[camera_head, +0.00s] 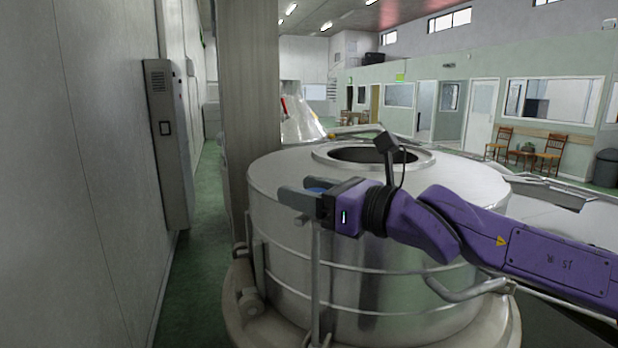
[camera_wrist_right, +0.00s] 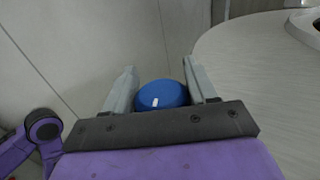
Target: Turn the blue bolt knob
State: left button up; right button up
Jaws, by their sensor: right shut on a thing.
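The blue bolt knob (camera_wrist_right: 168,94) is round, with a short white mark on its top. It sits between the two grey fingers of my right gripper (camera_wrist_right: 160,90), which is shut on it. In the head view my right gripper (camera_head: 288,196) reaches in from the right at the front left rim of a steel tank. Only a sliver of the blue knob (camera_head: 317,188) shows there, behind the finger and wrist. An upright metal rod (camera_head: 315,275) stands below the gripper against the tank side. My left gripper is in neither view.
The steel tank (camera_head: 390,285) has a round opening (camera_head: 372,154) in its lid. A grey pillar (camera_head: 250,95) rises behind it at left. A wall cabinet (camera_head: 168,140) hangs on the left wall, with a clear green floor strip (camera_head: 195,285) between wall and tank.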

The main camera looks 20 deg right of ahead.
jog(key=shift+f, duration=0.45)
jog(key=o, duration=0.8)
jog(key=shift+c, duration=0.2)
jog(key=shift+o, duration=1.1)
jog(key=shift+w, duration=0.15)
jog(key=shift+w+r, duration=0.1)
jog(key=shift+w, duration=0.15)
jog(key=shift+s+d+r, duration=0.1)
jog(key=shift+s+d, duration=0.1)
jog(key=shift+s, duration=0.25)
jog(key=b+v, duration=0.2)
jog(key=v, duration=0.7)
jog(key=shift+d, duration=0.3)
